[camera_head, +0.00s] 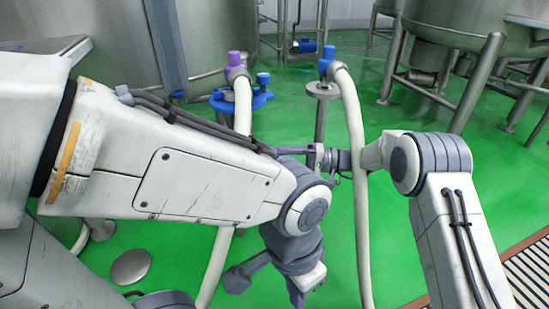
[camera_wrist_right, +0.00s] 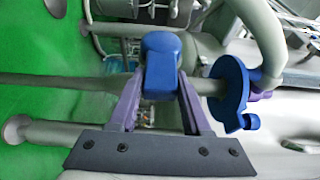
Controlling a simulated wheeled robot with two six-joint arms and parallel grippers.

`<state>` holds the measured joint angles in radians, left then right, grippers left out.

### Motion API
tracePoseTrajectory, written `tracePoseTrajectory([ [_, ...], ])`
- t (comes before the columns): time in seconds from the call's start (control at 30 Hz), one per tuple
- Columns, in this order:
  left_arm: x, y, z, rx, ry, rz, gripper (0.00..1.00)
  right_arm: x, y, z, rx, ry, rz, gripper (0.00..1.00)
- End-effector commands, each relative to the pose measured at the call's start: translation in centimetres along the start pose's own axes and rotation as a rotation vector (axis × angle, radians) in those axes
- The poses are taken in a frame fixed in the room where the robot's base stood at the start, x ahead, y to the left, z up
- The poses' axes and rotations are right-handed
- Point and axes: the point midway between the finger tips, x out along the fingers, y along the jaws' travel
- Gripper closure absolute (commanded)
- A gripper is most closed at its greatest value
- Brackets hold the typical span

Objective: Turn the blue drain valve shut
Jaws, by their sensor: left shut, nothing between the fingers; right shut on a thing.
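The blue valve handle (camera_wrist_right: 160,62) is a rounded block on a thin grey pipe (camera_wrist_right: 75,80) in the right wrist view. The purple fingers of my right gripper (camera_wrist_right: 161,88) are shut on it, one on each side. In the head view my right gripper (camera_head: 290,151) reaches in from the right. My left arm covers the grasp and the handle there. My left gripper (camera_head: 238,279) hangs low over the green floor in the head view, shut and empty, away from the valve.
A blue disc (camera_wrist_right: 232,92) sits on the pipe beside the handle. In the head view, a purple cap (camera_head: 235,59) and a blue cap (camera_head: 326,53) top two posts with pale hoses (camera_head: 356,130). Steel tanks (camera_head: 470,30) stand behind. A floor grate (camera_head: 525,275) lies at right.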

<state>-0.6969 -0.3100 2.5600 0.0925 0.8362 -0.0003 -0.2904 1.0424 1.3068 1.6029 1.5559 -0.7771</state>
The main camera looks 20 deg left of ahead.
Motion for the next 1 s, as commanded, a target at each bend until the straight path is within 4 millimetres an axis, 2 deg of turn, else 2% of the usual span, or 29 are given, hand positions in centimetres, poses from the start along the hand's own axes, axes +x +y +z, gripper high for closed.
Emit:
tracePoseTrajectory([
  [0.27,0.0,0.0,0.0,0.000,0.000,0.000,1.00,0.2,0.4,0.5,0.013,-0.015,-0.001,1.00],
  [0.3,0.1,0.0,0.0,0.000,0.000,0.000,1.00,0.2,0.4,0.5,0.013,-0.015,-0.001,0.44],
  [0.37,0.1,0.0,0.0,0.000,0.000,0.000,1.00,0.2,0.4,0.5,0.012,-0.014,-0.001,0.22],
  [0.77,-0.4,0.0,0.0,0.000,0.000,0.000,1.00,-0.5,0.0,0.1,0.007,-0.005,-0.001,0.22],
  [0.87,-1.3,0.1,-0.1,0.000,0.000,0.000,1.00,-1.8,-0.2,0.1,0.007,-0.003,-0.002,0.22],
  [1.0,-2.8,0.2,-0.1,0.000,0.000,0.000,1.00,-4.7,-0.3,0.1,0.008,-0.003,-0.002,0.22],
])
